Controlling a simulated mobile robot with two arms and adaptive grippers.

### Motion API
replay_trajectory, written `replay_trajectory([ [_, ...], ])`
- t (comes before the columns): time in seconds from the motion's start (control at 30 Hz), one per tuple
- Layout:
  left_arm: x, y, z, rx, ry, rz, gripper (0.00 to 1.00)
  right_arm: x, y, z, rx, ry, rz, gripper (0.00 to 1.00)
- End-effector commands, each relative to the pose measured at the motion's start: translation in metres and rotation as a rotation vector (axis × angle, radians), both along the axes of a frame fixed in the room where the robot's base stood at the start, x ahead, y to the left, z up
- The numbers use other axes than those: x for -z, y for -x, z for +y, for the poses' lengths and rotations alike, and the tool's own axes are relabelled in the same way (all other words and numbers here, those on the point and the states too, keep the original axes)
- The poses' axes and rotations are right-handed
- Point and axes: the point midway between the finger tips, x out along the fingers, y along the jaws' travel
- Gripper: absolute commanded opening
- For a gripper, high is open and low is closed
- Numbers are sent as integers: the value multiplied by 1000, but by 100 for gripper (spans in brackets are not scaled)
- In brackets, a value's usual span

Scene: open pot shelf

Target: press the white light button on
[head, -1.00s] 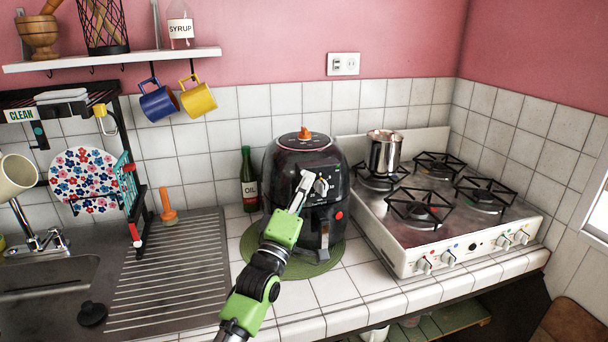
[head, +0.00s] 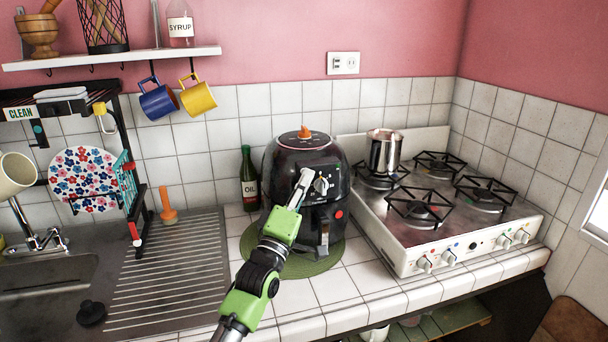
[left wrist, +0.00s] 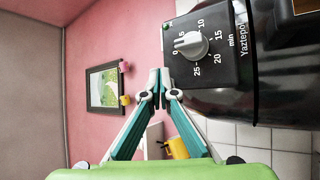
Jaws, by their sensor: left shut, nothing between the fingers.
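My left gripper (head: 305,178) is shut and empty. In the head view its fingertips overlap the front of the black air fryer (head: 283,163), just left of its dials. In the left wrist view the closed fingertips (left wrist: 160,82) are beside the timer panel, below and left of the silver timer knob (left wrist: 190,44); I cannot tell whether they touch it. A small green spot shows at the panel's corner. A white wall plate (head: 343,64) is on the pink wall above the tiles; its details are too small to tell whether it holds a white light button. My right gripper is not in view.
The fryer stands on a green round mat (head: 318,264). A white stove (head: 405,262) with a metal pot (head: 384,153) is at the right. An oil bottle (head: 249,185) stands behind left. A drainboard and sink are left; mugs hang under the shelf (head: 110,59).

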Motion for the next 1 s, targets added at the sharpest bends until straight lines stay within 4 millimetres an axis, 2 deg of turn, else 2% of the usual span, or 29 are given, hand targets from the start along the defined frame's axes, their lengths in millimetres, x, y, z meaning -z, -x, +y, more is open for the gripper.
replay_trajectory([
  [0.7, 0, -4, 1, 0, -1, 0, 0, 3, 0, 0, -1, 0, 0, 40],
  [1.0, -1, 6, -2, 0, 1, 0, 0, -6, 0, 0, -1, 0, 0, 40],
])
